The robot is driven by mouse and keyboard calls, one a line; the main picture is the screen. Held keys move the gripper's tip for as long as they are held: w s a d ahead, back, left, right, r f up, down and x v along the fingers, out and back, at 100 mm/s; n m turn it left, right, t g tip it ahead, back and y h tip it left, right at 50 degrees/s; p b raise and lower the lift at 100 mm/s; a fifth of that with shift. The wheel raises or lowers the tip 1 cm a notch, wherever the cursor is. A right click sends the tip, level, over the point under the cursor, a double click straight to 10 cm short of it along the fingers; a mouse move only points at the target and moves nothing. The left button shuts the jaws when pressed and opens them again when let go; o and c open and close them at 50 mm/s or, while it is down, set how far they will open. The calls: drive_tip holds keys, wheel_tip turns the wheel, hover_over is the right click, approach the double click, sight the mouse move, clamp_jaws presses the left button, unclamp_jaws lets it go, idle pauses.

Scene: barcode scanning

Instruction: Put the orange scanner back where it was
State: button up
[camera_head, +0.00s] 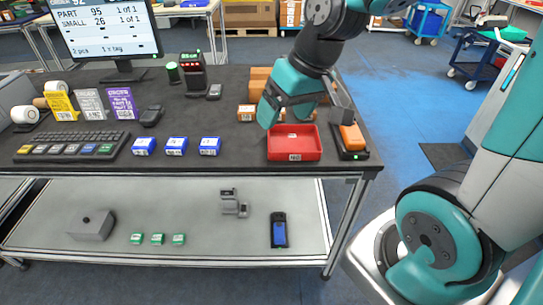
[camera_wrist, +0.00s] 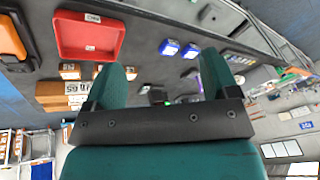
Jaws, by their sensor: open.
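The orange scanner (camera_head: 351,137) sits in its black cradle (camera_head: 345,154) at the right end of the dark tabletop, just right of the red tray (camera_head: 294,155). A small green light shows on the cradle. The scanner also shows at the upper left edge of the wrist view (camera_wrist: 12,42), partly cut off. My gripper (camera_head: 290,102) is above the table, behind and left of the scanner, apart from it. In the wrist view its two teal fingers (camera_wrist: 160,72) are spread with nothing held between them.
Brown boxes (camera_head: 247,113) stand behind the red tray, partly hidden by my arm. Blue-and-white boxes (camera_head: 176,146), a keyboard (camera_head: 72,145) and a monitor (camera_head: 105,28) are to the left. A lower shelf (camera_head: 110,210) holds green items and a blue-screened handheld (camera_head: 279,230).

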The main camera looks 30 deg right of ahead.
drive_tip(key=s+a+r+n+g+y, duration=0.1)
drive_tip(key=s+a+r+n+g, duration=0.2)
drive_tip(key=s+a+n, duration=0.3)
drive_tip(key=s+a, duration=0.5)
drive_tip(key=s, duration=0.1)
drive_tip(key=shift+s+y, duration=0.15)
drive_tip(key=shift+y, duration=0.15)
idle(1.2)
